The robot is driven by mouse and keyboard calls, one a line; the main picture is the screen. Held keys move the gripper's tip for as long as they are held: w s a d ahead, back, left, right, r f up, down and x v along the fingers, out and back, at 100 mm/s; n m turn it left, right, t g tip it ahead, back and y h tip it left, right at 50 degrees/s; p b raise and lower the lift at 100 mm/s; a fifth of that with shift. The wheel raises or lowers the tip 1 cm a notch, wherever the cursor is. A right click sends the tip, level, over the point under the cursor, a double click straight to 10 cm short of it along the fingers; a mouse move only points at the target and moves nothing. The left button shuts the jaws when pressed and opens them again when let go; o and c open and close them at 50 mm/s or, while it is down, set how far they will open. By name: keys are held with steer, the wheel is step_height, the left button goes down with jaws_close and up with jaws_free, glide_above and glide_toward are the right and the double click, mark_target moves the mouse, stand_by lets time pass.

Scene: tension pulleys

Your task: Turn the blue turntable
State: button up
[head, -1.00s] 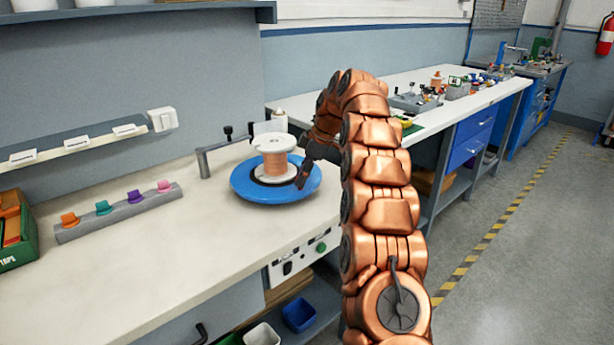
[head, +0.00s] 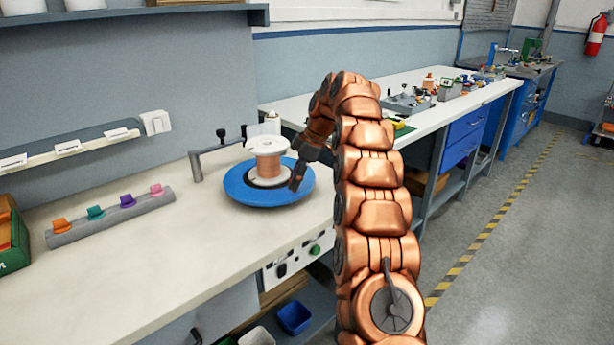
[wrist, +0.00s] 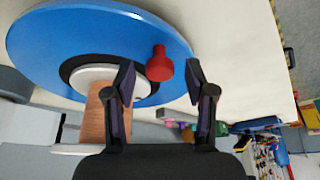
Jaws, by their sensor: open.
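The blue turntable (head: 246,197) is a round disc lying on the white workbench. A spool of copper wire with pale flanges (head: 268,160) stands upright at its middle on a dark ring. In the wrist view the turntable (wrist: 60,30) fills the upper left, with the spool (wrist: 95,118) below it. A red knob (wrist: 159,64) stands near the turntable's rim, between and just beyond my fingertips. My gripper (wrist: 161,80) is open, its two fingers on either side of the knob's line. In the head view my gripper (head: 296,181) is at the turntable's right side; the knob is hidden there.
A grey bracket with black knobs (head: 197,166) stands behind the turntable. A grey rail with coloured pegs (head: 110,217) lies to the left, near a green box (head: 14,250). A control panel (head: 292,260) is on the bench front. The bench between rail and turntable is clear.

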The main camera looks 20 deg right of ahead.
steer(key=shift+r, duration=0.1)
steer(key=shift+v, duration=1.3)
steer(key=s+d, duration=0.5)
steer(key=d, duration=0.5)
steer(key=shift+s+d, duration=0.3)
steer(key=shift+d, duration=0.05)
